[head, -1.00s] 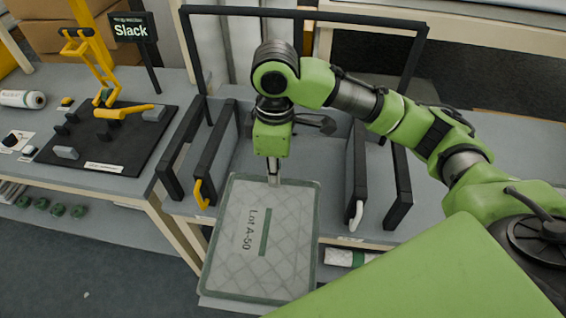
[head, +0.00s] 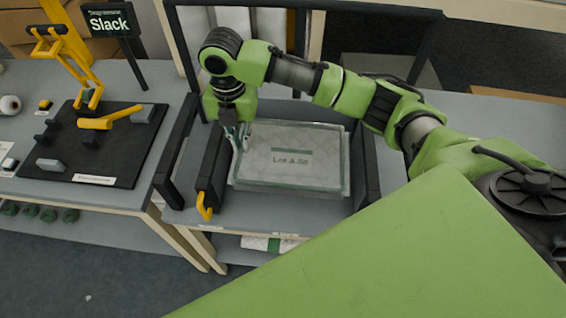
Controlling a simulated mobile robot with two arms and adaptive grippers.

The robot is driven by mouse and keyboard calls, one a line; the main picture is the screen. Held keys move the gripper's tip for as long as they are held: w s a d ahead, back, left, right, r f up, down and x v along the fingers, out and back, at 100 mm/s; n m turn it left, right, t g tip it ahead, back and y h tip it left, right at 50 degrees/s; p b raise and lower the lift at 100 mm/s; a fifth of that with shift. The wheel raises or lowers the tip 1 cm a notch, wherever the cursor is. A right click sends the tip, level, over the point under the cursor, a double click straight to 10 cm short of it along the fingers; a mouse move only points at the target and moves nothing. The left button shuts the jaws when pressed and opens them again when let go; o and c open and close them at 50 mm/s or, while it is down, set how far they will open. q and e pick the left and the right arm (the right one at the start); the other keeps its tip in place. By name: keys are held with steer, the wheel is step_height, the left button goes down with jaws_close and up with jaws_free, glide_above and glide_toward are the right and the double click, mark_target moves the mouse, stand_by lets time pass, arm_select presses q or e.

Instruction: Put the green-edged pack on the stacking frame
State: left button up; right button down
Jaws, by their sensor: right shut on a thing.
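The green-edged pack (head: 300,175) is a flat, quilted pale slab with a green rim and the label "Lot A-50". It lies roughly level between the dark side walls of the stacking frame (head: 212,165), over its grey bed. I cannot tell whether its underside touches the bed. My right gripper (head: 242,138) is at the pack's left edge, near the back corner, shut on it. The frame's left wall has a yellow hook-shaped handle (head: 204,206) at its front. My left gripper is not in view.
A black board (head: 100,165) with a yellow lever clamp and small blocks sits on the left table, under a "Slack" sign (head: 110,22). A tall black hoop (head: 375,7) rises behind the frame. The grey table right of the frame looks clear.

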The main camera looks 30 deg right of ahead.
steer(key=f, duration=0.3)
steer(key=shift+w, duration=0.3)
steer(key=f, duration=0.2)
steer(key=f+p, duration=0.1)
steer(key=shift+s+f, duration=0.35)
steer(key=shift+s, duration=0.05)
step_height(320, 180, down, 3)
steer(key=shift+w+f, duration=0.1)
steer(key=shift+f, duration=0.15)
steer(key=c, duration=2.2)
jaws_free()
steer(key=shift+f, duration=0.1)
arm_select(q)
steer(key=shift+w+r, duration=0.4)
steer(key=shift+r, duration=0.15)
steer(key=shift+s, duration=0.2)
arm_select(e)
steer(key=shift+r, duration=0.45)
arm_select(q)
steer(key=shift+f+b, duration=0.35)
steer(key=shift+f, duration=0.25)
arm_select(e)
step_height(320, 180, up, 11)
steer(key=shift+r, duration=0.15)
